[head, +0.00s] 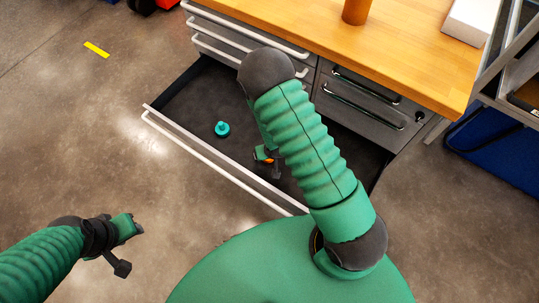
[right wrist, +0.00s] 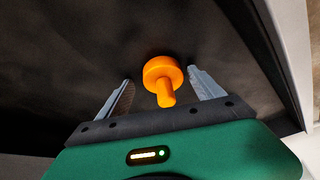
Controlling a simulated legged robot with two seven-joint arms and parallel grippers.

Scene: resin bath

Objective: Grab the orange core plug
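The orange core plug (right wrist: 162,75) lies on the dark drawer floor in the right wrist view, its thin stem pointing toward my gripper. My right gripper (right wrist: 163,94) is open, with one finger on each side of the plug and a visible gap to both. In the head view my right gripper (head: 268,163) is low inside the open drawer, and only a small patch of orange (head: 268,160) shows beside it. My left gripper (head: 133,232) is at the lower left above the floor, away from the drawer; its finger opening is not clear.
A teal plug (head: 221,130) stands in the drawer, left of my right gripper. The drawer's pale front rail (head: 220,160) and side walls surround the space. The wooden bench top (head: 400,40) overhangs behind, carrying a brown cylinder (head: 356,11). A blue bin (head: 490,145) is at right.

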